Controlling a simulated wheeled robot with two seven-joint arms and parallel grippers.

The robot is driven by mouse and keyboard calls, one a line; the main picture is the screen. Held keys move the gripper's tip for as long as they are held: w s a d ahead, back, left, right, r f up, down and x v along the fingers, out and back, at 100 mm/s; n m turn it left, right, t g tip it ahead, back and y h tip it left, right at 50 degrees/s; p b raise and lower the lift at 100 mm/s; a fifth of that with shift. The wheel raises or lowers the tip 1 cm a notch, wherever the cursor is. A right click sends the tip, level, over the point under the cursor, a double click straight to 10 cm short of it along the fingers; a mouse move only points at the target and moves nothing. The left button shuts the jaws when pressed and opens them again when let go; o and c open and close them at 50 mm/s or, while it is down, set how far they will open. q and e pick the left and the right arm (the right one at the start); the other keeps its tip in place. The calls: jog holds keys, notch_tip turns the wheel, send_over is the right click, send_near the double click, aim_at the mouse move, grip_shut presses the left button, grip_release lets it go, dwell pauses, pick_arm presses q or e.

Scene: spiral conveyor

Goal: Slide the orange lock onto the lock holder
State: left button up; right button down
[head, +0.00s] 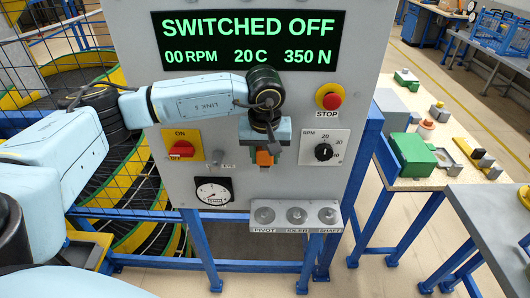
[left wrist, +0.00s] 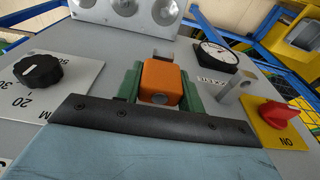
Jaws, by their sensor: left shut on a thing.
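The orange lock (head: 265,158) is held between the green fingers of my left gripper (head: 264,151), in front of the grey control panel. In the left wrist view the orange lock (left wrist: 160,82) sits between the green fingers, with a grey metal piece at its far end. The lock holder (head: 217,158) is a small grey bracket on the panel, left of my gripper in the head view and beside the red switch (head: 183,149). It also shows in the left wrist view (left wrist: 234,90), right of the lock and apart from it. My right gripper is not in view.
The panel carries a display (head: 249,40) reading SWITCHED OFF, a red stop button (head: 330,98), a black RPM knob (head: 323,152) and a round gauge (head: 213,192). A grey shelf (head: 296,216) juts out below. Tables with parts stand at right.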

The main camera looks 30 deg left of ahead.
pick_arm(q)
jog(key=shift+f, duration=0.25)
jog(key=o, duration=0.9)
notch_tip(320, 180, up, 13)
jog(key=s+d+b, duration=0.1)
jog(key=shift+s, duration=0.35)
